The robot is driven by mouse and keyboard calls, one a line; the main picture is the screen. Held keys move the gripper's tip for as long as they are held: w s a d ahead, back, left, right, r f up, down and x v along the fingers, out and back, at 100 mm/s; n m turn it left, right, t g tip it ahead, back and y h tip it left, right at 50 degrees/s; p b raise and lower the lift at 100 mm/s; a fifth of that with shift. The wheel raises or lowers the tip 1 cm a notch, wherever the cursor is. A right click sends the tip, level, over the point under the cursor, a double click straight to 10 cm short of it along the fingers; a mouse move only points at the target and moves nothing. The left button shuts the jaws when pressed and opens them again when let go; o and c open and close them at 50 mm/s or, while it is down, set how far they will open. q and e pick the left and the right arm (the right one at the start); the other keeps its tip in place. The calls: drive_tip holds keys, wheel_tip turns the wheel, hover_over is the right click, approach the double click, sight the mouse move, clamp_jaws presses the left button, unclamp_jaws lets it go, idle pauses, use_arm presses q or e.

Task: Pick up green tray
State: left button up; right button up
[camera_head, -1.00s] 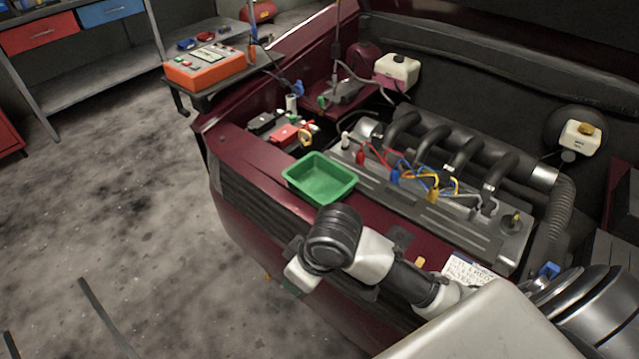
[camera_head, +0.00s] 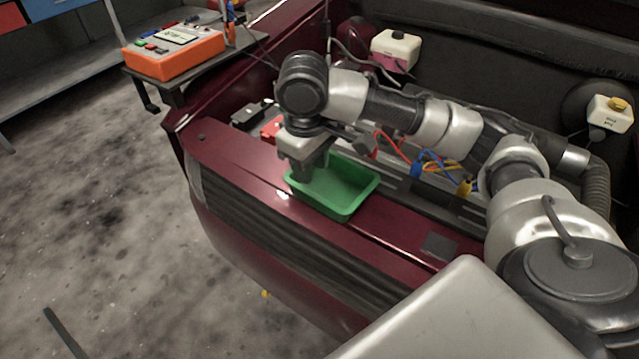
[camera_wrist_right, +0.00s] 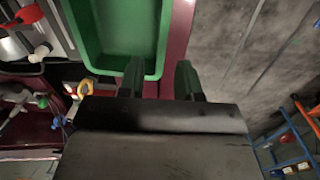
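The green tray (camera_head: 352,205) is a shallow rectangular open box on the dark red front edge of the car's engine bay, and it looks empty. My right gripper (camera_head: 301,176) points down at the tray's left end in the head view. In the right wrist view the gripper's two dark fingers (camera_wrist_right: 160,80) are apart. One finger overlaps the inside of the tray (camera_wrist_right: 118,30) and the other is outside its rim, so the rim lies between them in the picture. Contact with the rim cannot be told. My left gripper is not in view.
The engine with coloured leads (camera_head: 430,165) lies behind the tray. A red clamp (camera_head: 270,130) is near the left of my right wrist. An orange tester (camera_head: 172,52) stands on a small table at left. White reservoirs (camera_head: 396,50) are at the back. The floor at left is mostly clear.

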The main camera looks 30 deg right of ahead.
sight(315, 208)
drive_tip(key=f, duration=0.2)
drive_tip(key=shift+s+d+f, duration=0.1)
drive_tip(key=shift+s+f, duration=0.25)
drive_tip(key=shift+f+b, duration=0.3)
drive_tip(key=shift+f, duration=0.3)
drive_tip(key=shift+w+d+f+b, duration=0.15)
drive_tip(key=shift+f+b, duration=0.2)
drive_tip(key=shift+f, duration=1.2)
drive_tip(key=shift+w+d+f+b, duration=0.15)
drive_tip(key=shift+f+b, duration=0.2)
drive_tip(key=shift+f, duration=1.2)
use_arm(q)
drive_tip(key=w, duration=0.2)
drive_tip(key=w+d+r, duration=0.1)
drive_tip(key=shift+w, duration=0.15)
use_arm(e)
clamp_jaws()
